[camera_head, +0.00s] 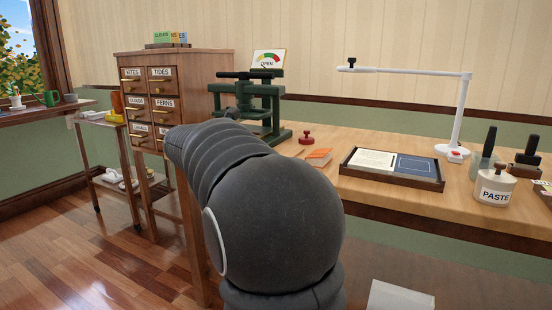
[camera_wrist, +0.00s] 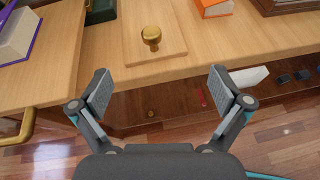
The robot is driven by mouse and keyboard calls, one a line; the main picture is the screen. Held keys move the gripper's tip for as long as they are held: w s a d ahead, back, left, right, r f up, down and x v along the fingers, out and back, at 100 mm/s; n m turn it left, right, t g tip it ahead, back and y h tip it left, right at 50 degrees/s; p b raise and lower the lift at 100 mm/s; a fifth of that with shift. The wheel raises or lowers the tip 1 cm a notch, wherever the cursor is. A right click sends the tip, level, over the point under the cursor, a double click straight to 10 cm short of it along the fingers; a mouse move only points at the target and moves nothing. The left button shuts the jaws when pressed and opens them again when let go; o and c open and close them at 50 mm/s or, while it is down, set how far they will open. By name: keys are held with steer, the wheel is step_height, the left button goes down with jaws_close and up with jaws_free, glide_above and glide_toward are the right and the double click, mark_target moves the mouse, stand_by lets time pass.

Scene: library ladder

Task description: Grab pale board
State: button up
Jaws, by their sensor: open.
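The pale board (camera_wrist: 137,28) lies flat on the wooden bench in the wrist view, near the bench's front edge. A round brass knob (camera_wrist: 151,35) stands up from its middle. My gripper (camera_wrist: 160,84) is open and empty, its two pads spread apart. In the picture the pads sit below the board, over the bench edge and the space beneath it, one to each side of the knob. They do not touch the board. In the head view my arm blocks that part of the bench, and I cannot make out the board or the gripper there.
An orange book (camera_head: 318,156) and a dark tray (camera_head: 391,172) with papers lie on the bench (camera_head: 330,190). A green press (camera_head: 262,110) stands behind. A drawer cabinet (camera_head: 186,65) is at left. The paste jar (camera_head: 494,186) and white lamp (camera_head: 460,110) are at right.

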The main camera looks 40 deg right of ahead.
steer(key=shift+f+x, duration=0.1)
steer(key=shift+x, duration=2.05)
steer(key=shift+f+x, duration=0.15)
steer(key=shift+x, duration=1.95)
steer(key=shift+a, duration=0.1)
steer(key=c, duration=1.4)
